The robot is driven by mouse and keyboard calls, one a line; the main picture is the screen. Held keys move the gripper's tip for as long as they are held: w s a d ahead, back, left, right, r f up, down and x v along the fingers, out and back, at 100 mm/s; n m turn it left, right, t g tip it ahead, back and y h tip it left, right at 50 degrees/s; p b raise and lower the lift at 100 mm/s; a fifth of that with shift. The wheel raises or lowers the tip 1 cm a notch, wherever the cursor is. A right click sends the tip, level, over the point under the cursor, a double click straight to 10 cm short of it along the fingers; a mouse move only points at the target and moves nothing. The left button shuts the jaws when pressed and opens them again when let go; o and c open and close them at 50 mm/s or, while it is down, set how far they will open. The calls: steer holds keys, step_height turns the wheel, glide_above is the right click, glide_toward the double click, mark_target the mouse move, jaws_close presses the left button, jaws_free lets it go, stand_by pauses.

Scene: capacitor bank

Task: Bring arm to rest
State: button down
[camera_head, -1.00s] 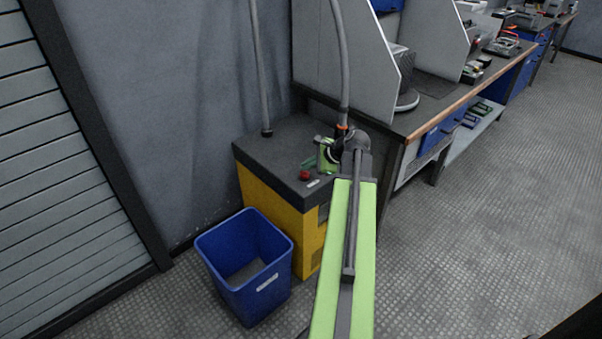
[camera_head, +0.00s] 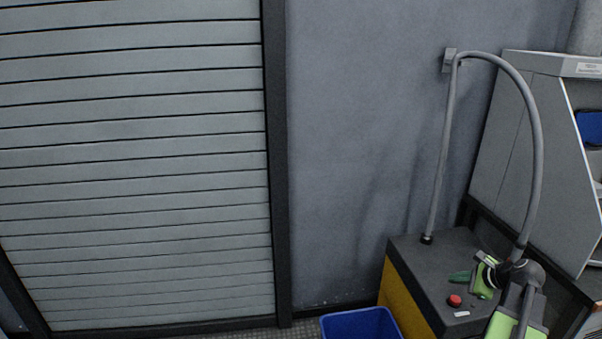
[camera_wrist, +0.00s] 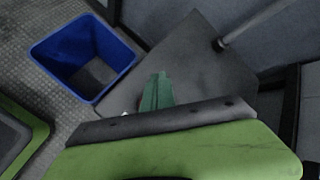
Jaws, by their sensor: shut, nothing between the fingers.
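My gripper (camera_head: 460,278) is at the lower right in the head view, above the black top of the yellow cabinet (camera_head: 403,302). In the wrist view, the green fingers of my gripper (camera_wrist: 157,85) are together with nothing between them. The cabinet's dark top (camera_wrist: 190,60) lies behind them. Whether the fingers touch that top I cannot tell. My green arm runs out of the bottom of the head view, so most of it is hidden.
A red button (camera_head: 454,300) is on the cabinet top. A grey hose (camera_head: 535,130) arches above it. A blue bin (camera_head: 360,324) stands left of the cabinet, also in the wrist view (camera_wrist: 60,62). A grey panelled bench (camera_head: 510,150) is at right, a slatted shutter (camera_head: 135,160) at left.

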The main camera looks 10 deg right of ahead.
steer(key=w+a+n+g+y, duration=0.15)
steer(key=w+a, duration=0.25)
steer(key=a, duration=0.5)
steer(key=w+a+f+n+y, duration=0.15)
steer(key=w+a, duration=0.25)
steer(key=a, duration=0.4)
steer(key=w+a+n+g, duration=0.1)
steer(key=w+a+n, duration=0.1)
steer(key=w+a, duration=0.5)
steer(key=s+a+f+n+g+h, duration=0.1)
steer(key=s+a+f+n+g, duration=0.15)
steer(key=a+n, duration=0.45)
steer(key=s+a+f+n+g+h, duration=0.15)
steer(key=s+a, duration=0.25)
steer(key=a, duration=0.7)
steer(key=s+a+f+n+g, duration=0.1)
steer(key=s+a+n, duration=0.2)
steer(key=a+n, duration=0.45)
steer(key=s+d+n+g+h, duration=0.2)
steer(key=s+d+n, duration=0.1)
steer(key=s+n, duration=0.1)
step_height(320, 180, up, 20)
steer(key=p, duration=2)
steer(key=shift+p, duration=0.4)
steer(key=shift+w+t, duration=0.1)
steer(key=shift+t, duration=0.15)
